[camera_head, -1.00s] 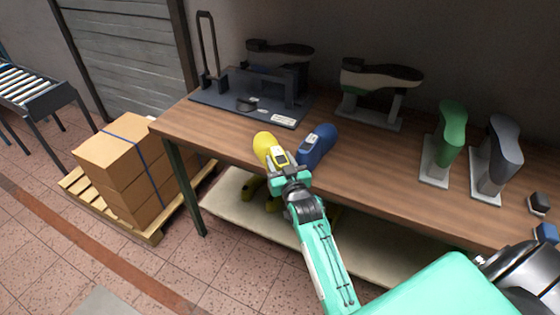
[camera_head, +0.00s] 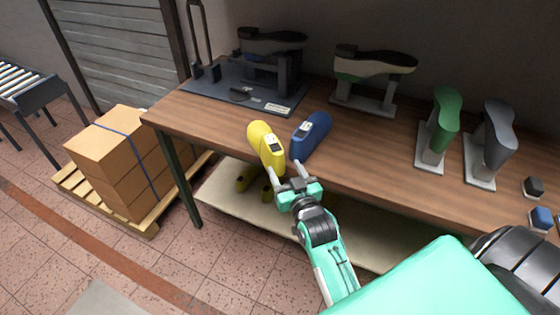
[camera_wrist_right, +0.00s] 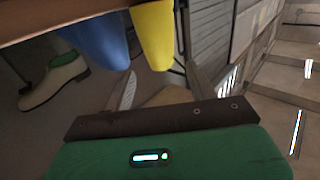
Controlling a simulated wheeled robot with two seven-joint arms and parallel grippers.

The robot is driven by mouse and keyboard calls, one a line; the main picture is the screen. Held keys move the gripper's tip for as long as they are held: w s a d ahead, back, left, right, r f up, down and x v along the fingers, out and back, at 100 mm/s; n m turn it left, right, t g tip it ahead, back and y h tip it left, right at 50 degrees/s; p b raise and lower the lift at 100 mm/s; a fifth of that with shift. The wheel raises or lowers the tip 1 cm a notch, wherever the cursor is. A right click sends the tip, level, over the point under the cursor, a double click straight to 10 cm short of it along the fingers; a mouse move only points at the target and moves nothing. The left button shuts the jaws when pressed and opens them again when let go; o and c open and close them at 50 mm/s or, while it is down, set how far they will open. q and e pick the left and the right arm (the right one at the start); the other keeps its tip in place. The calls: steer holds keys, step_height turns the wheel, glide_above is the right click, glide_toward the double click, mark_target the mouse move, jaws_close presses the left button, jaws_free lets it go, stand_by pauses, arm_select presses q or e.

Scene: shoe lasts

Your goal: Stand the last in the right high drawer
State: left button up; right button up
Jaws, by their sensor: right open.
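A yellow last (camera_head: 266,145) and a blue last (camera_head: 310,137) lie side by side at the front edge of the wooden table, each with a small pale label. My right gripper (camera_head: 285,167) is open, its two fingers spread just in front of the near end of the yellow last. In the right wrist view the yellow last (camera_wrist_right: 152,35) is beyond the gap between the fingers (camera_wrist_right: 160,80), and the blue last (camera_wrist_right: 95,38) is to its left. Nothing is between the fingers. My left gripper is out of view. I see no drawer.
A dark jig (camera_head: 250,88) stands at the table's back left, and a shoe form on a stand (camera_head: 370,75) behind the middle. Green (camera_head: 444,122) and grey (camera_head: 497,135) forms stand at right. Boxes (camera_head: 120,160) sit on a pallet. A lower shelf (camera_head: 235,205) runs beneath.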

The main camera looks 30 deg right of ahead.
steer(key=shift+s+a, duration=0.2)
steer(key=shift+s, duration=1.05)
